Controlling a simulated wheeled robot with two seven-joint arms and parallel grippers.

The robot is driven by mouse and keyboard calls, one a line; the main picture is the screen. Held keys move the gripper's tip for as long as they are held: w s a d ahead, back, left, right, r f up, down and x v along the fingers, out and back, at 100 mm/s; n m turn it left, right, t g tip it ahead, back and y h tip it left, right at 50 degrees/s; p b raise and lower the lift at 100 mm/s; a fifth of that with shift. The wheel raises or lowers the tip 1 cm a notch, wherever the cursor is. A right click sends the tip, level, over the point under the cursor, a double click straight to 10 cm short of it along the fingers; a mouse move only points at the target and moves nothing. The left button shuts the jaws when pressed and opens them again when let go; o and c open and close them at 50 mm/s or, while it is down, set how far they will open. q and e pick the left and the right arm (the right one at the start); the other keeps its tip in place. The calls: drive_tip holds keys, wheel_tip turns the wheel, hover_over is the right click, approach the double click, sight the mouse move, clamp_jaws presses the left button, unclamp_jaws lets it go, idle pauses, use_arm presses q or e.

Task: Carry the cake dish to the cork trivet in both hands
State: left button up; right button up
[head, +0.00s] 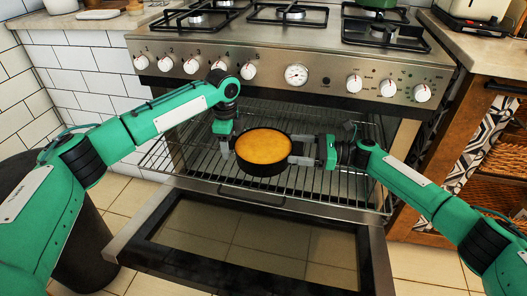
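The cake dish (262,168) is a round dark pan with a golden-orange cake in it. It is at the wire rack in front of the open oven, upright and level; I cannot tell whether it rests on the rack. My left gripper (229,146) points down at the dish's left side, its fingers partly hidden, so its grip is unclear. My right gripper (302,150) reaches in from the right. Its grey fingers look spread apart, with their tips at the dish's right side.
The oven door (250,240) is folded down in front, below the rack (335,185). The stove front with knobs (297,74) stands above the dish. A green pot (378,3) sits on the hob. A wooden cabinet with baskets (497,160) stands right.

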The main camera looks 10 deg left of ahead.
use_arm(q)
drive_tip(key=c, duration=1)
use_arm(e)
drive_tip(key=c, duration=1.1)
use_arm(q)
drive_tip(key=shift+d, duration=0.1)
use_arm(e)
drive_tip(key=c, duration=0.3)
use_arm(q)
drive_tip(key=shift+d, duration=0.1)
use_arm(e)
drive_tip(key=shift+a, duration=0.1)
